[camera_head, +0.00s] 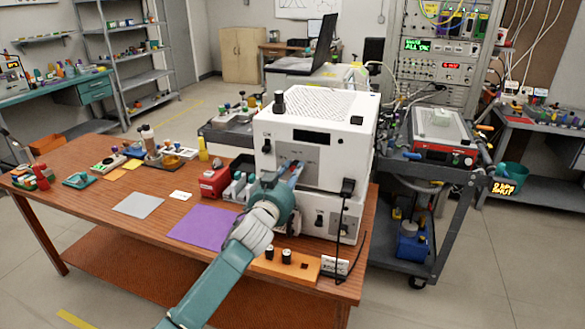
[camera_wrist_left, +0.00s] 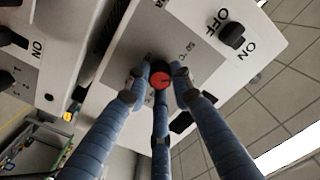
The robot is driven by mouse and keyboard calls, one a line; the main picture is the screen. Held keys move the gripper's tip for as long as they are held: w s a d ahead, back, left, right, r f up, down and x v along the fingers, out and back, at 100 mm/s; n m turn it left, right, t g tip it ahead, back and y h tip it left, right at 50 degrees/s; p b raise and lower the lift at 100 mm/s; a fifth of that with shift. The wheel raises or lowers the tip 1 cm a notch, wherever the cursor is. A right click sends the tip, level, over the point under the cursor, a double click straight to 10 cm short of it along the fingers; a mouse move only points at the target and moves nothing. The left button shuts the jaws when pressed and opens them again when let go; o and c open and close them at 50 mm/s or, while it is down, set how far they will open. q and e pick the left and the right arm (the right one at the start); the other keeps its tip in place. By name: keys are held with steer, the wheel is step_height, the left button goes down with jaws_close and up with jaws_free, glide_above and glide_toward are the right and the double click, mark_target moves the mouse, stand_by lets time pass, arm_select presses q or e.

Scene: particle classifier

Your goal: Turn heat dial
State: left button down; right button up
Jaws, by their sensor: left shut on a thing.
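The heat dial (camera_wrist_left: 160,80) is a small round knob with a red face, on a grey panel with temperature marks in the left wrist view. The fingers of my left gripper (camera_wrist_left: 160,70) close around it from several sides. In the head view my left gripper (camera_head: 289,172) reaches the front panel of the white machine (camera_head: 310,122) and hides the dial there. A black ON/OFF switch (camera_wrist_left: 232,35) sits to the right of the dial in the left wrist view. My right gripper does not show.
The machine stands on a wooden table (camera_head: 130,222). A red box (camera_head: 214,182) and grey-green containers stand left of it. A wooden strip with black knobs (camera_head: 286,256) lies in front. A dark cart (camera_head: 440,185) stands close on the right.

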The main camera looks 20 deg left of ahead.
arm_select(q)
steer(key=m+p, duration=0.1)
steer(key=m, duration=0.3)
steer(key=shift+r+m, duration=0.1)
steer(key=shift+m, duration=0.2)
steer(key=shift+m+p, duration=0.5)
steer(key=shift+m, duration=0.9)
steer(key=c, duration=1.5)
jaws_free()
steer(key=shift+s, duration=0.1)
steer(key=s, duration=1.1)
steer(key=shift+s+a, duration=0.2)
steer(key=shift+s, duration=0.2)
steer(key=shift+f, duration=0.2)
